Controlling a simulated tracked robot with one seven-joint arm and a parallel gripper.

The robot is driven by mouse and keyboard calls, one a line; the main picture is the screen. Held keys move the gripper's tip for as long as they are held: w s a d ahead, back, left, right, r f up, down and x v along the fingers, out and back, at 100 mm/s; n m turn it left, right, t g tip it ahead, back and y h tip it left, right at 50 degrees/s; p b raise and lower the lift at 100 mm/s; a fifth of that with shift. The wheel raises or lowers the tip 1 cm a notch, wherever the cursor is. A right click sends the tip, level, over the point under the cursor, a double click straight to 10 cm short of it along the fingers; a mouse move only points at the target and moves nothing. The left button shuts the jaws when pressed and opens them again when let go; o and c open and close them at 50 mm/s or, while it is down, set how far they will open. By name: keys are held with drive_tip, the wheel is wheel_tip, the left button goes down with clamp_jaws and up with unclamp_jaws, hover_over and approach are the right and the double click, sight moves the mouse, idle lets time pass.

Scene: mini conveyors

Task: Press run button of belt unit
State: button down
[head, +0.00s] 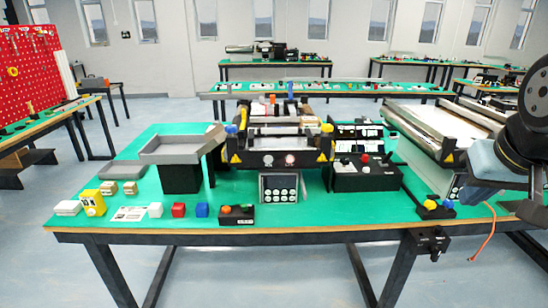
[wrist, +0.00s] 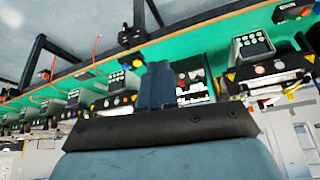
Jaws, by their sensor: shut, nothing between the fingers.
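The belt unit (head: 282,158) stands mid-table, with yellow end brackets and two round lights on its dark front. A grey keypad panel (head: 282,188) is below it. A small black box (head: 237,215) with orange, red and green buttons sits at the front edge. A larger black control box (head: 362,173) with a red button stands right of the unit. Which button is the run button cannot be read. My gripper (wrist: 157,70) is shut and empty in the wrist view, which looks inverted. In the head view my arm is at the far right, well away from the belt unit.
A second conveyor (head: 437,128) stands at the right, with a small button box (head: 436,209) in front. A grey tray (head: 180,148) stands left of the belt unit. An orange cable hangs at right.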

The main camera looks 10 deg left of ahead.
sight(268, 160)
drive_tip(key=w+a+f+m+t+y, duration=0.1)
drive_tip(key=w+a+f+y, duration=0.1)
drive_tip(key=w+a, duration=0.75)
drive_tip(key=w+a+f+m+y, duration=0.1)
drive_tip(key=w+a+f+m, duration=0.1)
drive_tip(key=a, duration=0.7)
drive_tip(key=w+a+f+m+t+y, duration=0.1)
drive_tip(key=w+a+f+m, duration=0.2)
drive_tip(key=a, duration=0.7)
drive_tip(key=w+a+f+m+y, duration=0.1)
drive_tip(key=w+a+f+m, duration=0.1)
drive_tip(key=w+a+f, duration=0.3)
drive_tip(key=a+f, duration=0.3)
drive_tip(key=a, duration=0.1)
drive_tip(key=shift+w+a+f+y, duration=0.2)
drive_tip(key=shift+w+a+y, duration=0.05)
drive_tip(key=shift+w+y, duration=0.15)
drive_tip(key=shift+w, duration=0.1)
drive_tip(key=w+a, duration=0.2)
drive_tip(key=w, duration=0.6)
drive_tip(key=shift+w, duration=0.15)
drive_tip(key=shift+w, duration=0.1)
drive_tip(key=shift+w, duration=0.3)
